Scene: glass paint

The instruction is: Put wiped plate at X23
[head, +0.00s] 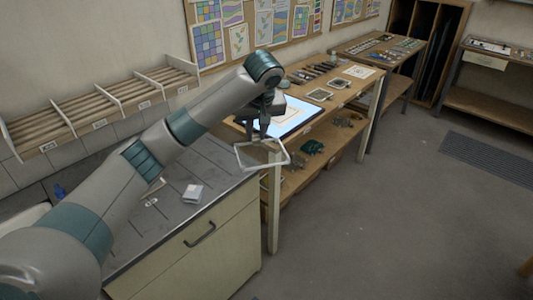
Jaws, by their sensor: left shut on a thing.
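My left gripper (265,134) is shut on a clear glass plate (262,164) by its upper edge. The plate hangs tilted in front of the counter's right end, near the workbench. A long wooden rack (100,105) with white dividers stands along the left wall, with small labels (99,124) on its front. The label text is too small to read, so I cannot tell which place is X23. The rack's visible slots look empty. My right gripper is not in view.
The grey counter (165,222) below the rack holds a folded white cloth (193,193). A workbench (345,95) with a lit panel (283,118), tools and frames runs behind the plate.

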